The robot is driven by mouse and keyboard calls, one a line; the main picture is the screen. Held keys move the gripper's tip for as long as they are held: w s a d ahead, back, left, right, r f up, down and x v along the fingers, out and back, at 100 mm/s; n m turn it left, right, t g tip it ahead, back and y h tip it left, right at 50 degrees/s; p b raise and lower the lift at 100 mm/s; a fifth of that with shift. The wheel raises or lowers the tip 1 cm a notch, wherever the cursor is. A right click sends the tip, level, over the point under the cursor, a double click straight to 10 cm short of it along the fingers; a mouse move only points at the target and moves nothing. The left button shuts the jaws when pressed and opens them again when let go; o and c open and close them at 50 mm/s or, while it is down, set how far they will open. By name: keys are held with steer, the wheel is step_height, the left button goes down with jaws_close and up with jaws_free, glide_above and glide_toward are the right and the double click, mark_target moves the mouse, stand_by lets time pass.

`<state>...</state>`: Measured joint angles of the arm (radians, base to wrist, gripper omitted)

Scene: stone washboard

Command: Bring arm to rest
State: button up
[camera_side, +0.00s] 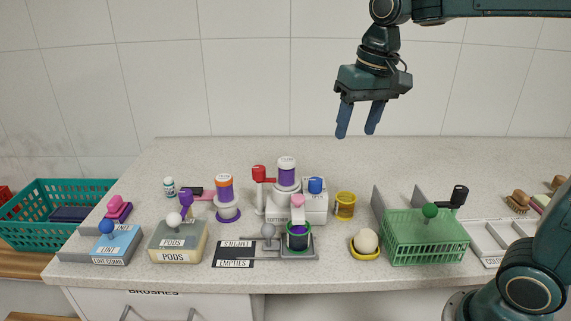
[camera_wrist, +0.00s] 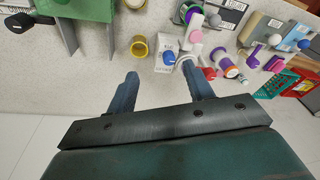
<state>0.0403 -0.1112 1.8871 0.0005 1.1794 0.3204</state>
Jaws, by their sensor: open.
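My gripper (camera_side: 357,131) hangs high above the back edge of the stone counter (camera_side: 330,158), fingers pointing down. Its two blue fingers are apart with nothing between them. In the wrist view my gripper (camera_wrist: 165,88) is also open and empty, with the counter's objects beyond the fingertips. It touches nothing in the side view. My arm reaches in from the upper right.
A green basket (camera_side: 425,240) stands at the right front. A yellow cup (camera_side: 345,205), a white dispenser (camera_side: 315,207) and a pods box (camera_side: 177,243) stand along the counter. A teal crate (camera_side: 50,190) is at the left. The counter's back strip is clear.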

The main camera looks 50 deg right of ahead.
steer(key=s+a+f+n+t, duration=0.1)
steer(key=s+f+n+t, duration=0.2)
steer(key=s, duration=1.3)
steer(key=shift+a+f+n, duration=0.2)
steer(key=shift+f+n, duration=0.4)
steer(key=shift+f, duration=0.45)
steer(key=shift+w, duration=0.1)
